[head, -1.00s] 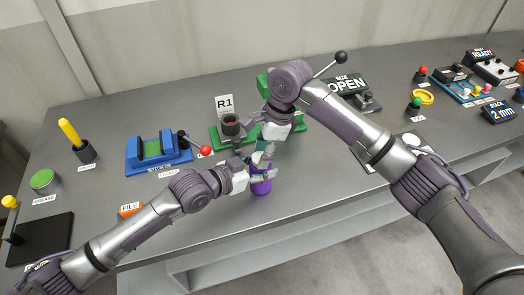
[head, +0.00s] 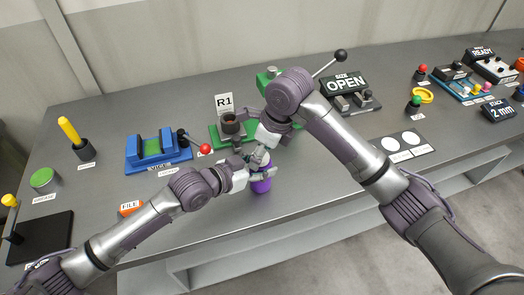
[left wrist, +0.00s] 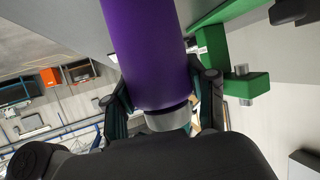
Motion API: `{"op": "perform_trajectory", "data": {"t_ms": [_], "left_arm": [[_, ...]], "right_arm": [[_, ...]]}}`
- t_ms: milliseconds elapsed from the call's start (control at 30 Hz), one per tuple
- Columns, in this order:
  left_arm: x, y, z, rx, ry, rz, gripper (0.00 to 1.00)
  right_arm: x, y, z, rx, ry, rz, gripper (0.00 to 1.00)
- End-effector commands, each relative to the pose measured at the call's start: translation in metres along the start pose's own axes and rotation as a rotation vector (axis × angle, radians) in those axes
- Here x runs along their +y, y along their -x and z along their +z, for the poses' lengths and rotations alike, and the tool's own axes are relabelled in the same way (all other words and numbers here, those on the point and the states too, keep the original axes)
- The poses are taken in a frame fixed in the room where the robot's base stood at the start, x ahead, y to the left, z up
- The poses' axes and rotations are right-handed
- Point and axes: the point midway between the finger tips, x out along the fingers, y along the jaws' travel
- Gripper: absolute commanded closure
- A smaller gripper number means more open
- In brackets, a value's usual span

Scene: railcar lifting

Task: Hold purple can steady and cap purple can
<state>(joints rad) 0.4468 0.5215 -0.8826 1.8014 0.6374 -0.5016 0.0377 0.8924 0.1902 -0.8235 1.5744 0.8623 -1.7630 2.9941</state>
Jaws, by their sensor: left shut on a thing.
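The purple can (head: 261,186) stands near the front edge of the table, upright as far as I can see. My left gripper (head: 260,174) is shut on it from the left. In the left wrist view the purple can (left wrist: 148,55) lies large between the dark teal fingers of the left gripper (left wrist: 165,110), with a silver band at its lower end. My right gripper (head: 263,158) points down just above the can, over its top. Its fingertips are small and partly overlapped by the left hand, so I cannot tell its opening or contents. I cannot make out a cap.
A green fixture with a dark cup (head: 231,122) and R1 sign stands just behind the hands. A blue cradle (head: 157,150) and red-knobbed lever are left of it. An orange FILE block (head: 131,207) lies front left. The table's front edge is close to the can.

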Motion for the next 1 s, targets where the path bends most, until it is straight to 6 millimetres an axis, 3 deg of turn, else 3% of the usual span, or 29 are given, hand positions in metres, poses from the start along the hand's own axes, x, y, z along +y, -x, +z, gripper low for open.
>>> {"op": "perform_trajectory", "data": {"t_ms": [233,567,1000], "left_arm": [[0.000,0.000,0.000,-0.001,0.000,0.000,1.00],[0.000,0.000,0.000,-0.001,0.000,0.000,1.00],[0.000,0.000,0.000,-0.001,0.000,0.000,1.00]], "right_arm": [[0.000,0.005,0.002,-0.002,0.001,-0.001,0.32],[0.000,0.041,0.012,-0.001,0.002,0.000,0.32],[0.000,0.044,0.013,0.002,0.040,0.000,0.34]]}}
